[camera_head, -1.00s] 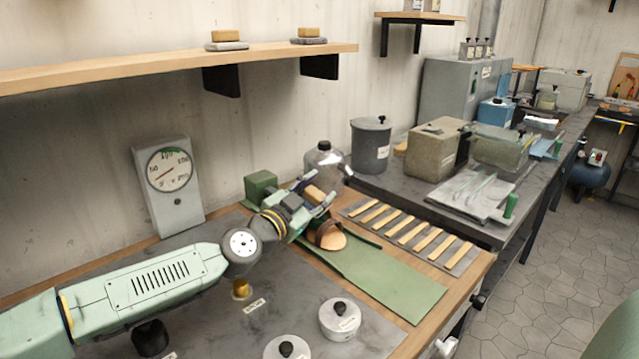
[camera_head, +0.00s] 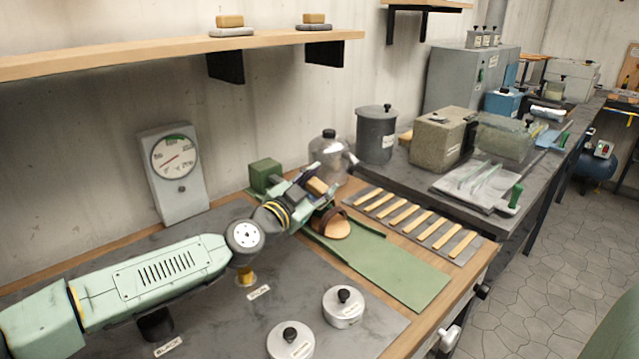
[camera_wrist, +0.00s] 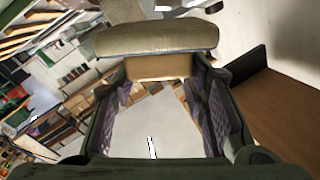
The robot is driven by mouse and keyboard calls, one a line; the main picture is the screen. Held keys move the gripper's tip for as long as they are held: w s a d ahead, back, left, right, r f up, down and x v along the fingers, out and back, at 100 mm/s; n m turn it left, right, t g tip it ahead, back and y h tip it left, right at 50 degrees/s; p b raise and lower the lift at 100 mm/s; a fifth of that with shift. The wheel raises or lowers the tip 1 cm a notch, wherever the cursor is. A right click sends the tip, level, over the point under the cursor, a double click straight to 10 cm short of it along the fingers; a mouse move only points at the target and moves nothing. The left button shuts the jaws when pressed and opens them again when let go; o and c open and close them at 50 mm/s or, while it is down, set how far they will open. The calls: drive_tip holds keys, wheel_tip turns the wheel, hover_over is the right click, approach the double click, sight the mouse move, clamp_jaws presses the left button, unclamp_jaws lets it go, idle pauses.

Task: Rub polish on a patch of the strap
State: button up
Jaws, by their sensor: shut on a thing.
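An orange-tan sandal (camera_head: 337,230) with a dark brown strap (camera_head: 326,217) lies on the green mat (camera_head: 385,270). My gripper (camera_head: 312,186) is above the sandal, close to the strap. It is shut on a tan block (camera_head: 318,187). In the wrist view the tan block (camera_wrist: 162,68) sits between the finger ends, with a rounded olive-grey pad (camera_wrist: 155,39) beyond it. I cannot tell whether the pad touches the strap. Two round lidded tins, one in front (camera_head: 290,341) and one to its right (camera_head: 343,307), stand on the bench.
A green block (camera_head: 265,176) and a clear flask (camera_head: 329,155) stand close behind my gripper. Wooden sticks (camera_head: 417,225) lie in a row to the right. A dial gauge (camera_head: 177,170) stands at the left wall, below the shelf (camera_head: 150,57). The mat's front part is bare.

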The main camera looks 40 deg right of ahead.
drive_tip(key=shift+w+f+b, duration=0.35)
drive_tip(key=shift+f+b, duration=0.2)
drive_tip(key=shift+f, duration=0.25)
drive_tip(key=shift+d+r+p, duration=0.1)
drive_tip(key=shift+d+p, duration=0.2)
drive_tip(key=shift+d, duration=0.2)
drive_tip(key=shift+s+p+x, duration=0.2)
drive_tip(key=shift+p+x, duration=0.05)
drive_tip(key=shift+x, duration=1)
drive_tip(key=shift+s+p+x, duration=0.2)
drive_tip(key=shift+x, duration=1.05)
drive_tip(key=shift+w+v, duration=0.15)
drive_tip(key=shift+v, duration=0.85)
drive_tip(key=shift+w+v, duration=0.2)
drive_tip(key=shift+v, duration=0.75)
drive_tip(key=shift+w+v, duration=0.15)
drive_tip(key=shift+v, duration=0.85)
drive_tip(key=shift+a, duration=0.1)
drive_tip(key=shift+s+r, duration=0.4)
drive_tip(key=shift+r, duration=0.5)
drive_tip(key=shift+s+r, duration=0.35)
drive_tip(key=shift+r, duration=0.5)
drive_tip(key=shift+s+r, duration=0.4)
drive_tip(key=shift+r, duration=0.5)
